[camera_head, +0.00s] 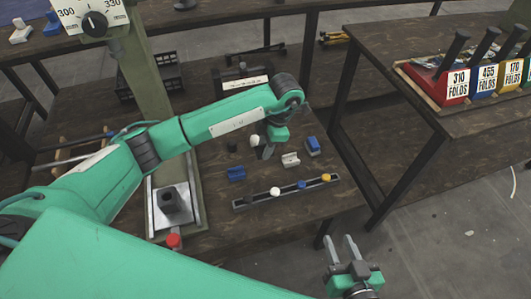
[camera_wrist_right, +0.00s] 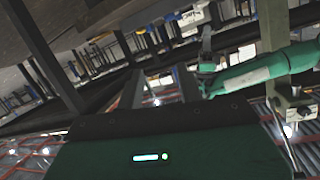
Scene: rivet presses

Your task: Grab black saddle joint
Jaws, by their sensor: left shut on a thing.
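My left gripper (camera_head: 264,152) points down above the middle of the table. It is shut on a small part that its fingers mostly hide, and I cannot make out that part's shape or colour. A small dark piece (camera_head: 232,146) stands just left of it; I cannot tell whether it is a saddle joint. A white saddle-shaped piece (camera_head: 290,160) lies to the right, with a blue one (camera_head: 313,146) beyond it. Another blue piece (camera_head: 236,173) lies nearer. My right gripper (camera_head: 340,243) is open and empty off the table's front right; its spread fingers show in the right wrist view (camera_wrist_right: 162,88).
A dark rail (camera_head: 252,200) with white, blue and yellow knobs lies near the table's front edge. A press with a metal base (camera_head: 172,203) and red knob (camera_head: 173,241) stands left. Floor separates the tables.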

